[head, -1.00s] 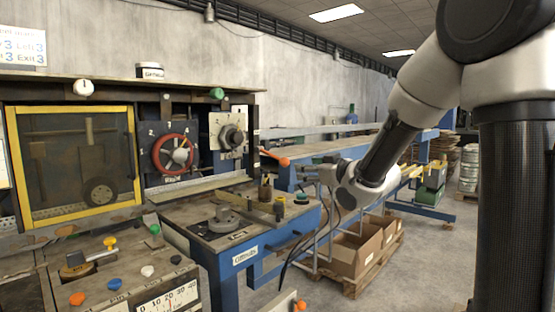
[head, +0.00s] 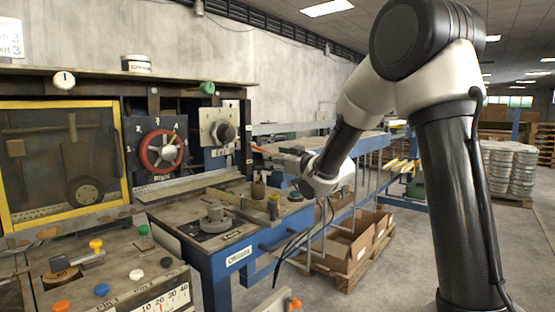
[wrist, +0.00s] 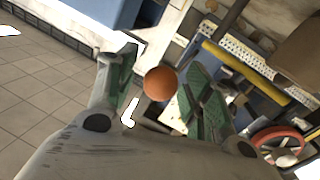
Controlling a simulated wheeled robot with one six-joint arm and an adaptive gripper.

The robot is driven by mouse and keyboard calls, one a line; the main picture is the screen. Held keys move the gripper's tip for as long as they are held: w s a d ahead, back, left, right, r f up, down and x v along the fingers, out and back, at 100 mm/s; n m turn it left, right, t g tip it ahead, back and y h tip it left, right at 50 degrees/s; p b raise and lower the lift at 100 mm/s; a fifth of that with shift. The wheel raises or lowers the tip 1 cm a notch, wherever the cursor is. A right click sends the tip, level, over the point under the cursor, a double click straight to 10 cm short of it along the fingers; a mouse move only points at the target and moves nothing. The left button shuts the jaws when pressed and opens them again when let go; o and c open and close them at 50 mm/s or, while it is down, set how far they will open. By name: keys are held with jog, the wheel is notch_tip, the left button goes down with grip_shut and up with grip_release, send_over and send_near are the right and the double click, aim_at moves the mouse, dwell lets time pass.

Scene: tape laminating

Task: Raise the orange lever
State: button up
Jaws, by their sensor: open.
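The orange lever (head: 260,148) sticks out to the right of the dial panel. In the head view only a short orange-red part shows; my gripper hides its end. In the wrist view the lever's round orange knob (wrist: 160,84) is between my two green-padded fingers, with space on both sides. My gripper (head: 285,157) is open around the knob and not closed on it. In the wrist view my gripper (wrist: 159,62) points past the knob toward the machine.
A red handwheel (head: 162,152) and a grey dial (head: 223,133) are left of the lever. A blue workbench (head: 232,258) with a round metal fixture (head: 214,218) stands below. Cardboard boxes (head: 350,248) sit on a pallet under my arm. Other coloured knobs are at the lower left.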

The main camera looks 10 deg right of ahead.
jog(key=shift+c, duration=0.4)
grip_shut()
jog(key=shift+r, duration=0.1)
jog(key=shift+s+d+r+g+h, duration=0.15)
jog(key=shift+r+g+h, duration=0.15)
jog(key=shift+r+g, duration=0.45)
jog(key=shift+n+g+h, duration=0.3)
jog(key=shift+g+h, duration=0.1)
jog(key=shift+g, duration=0.15)
jog(key=r, duration=0.5)
jog(key=w+a+r, duration=0.1)
jog(key=r, duration=0.1)
jog(key=shift+r, duration=0.15)
jog(key=shift+w+a+r, duration=0.25)
jog(key=shift+w+r, duration=0.1)
jog(key=shift+r, duration=0.25)
jog(key=shift+w+a+r, duration=0.2)
jog(key=shift+w+r, duration=0.15)
jog(key=shift+r, duration=0.4)
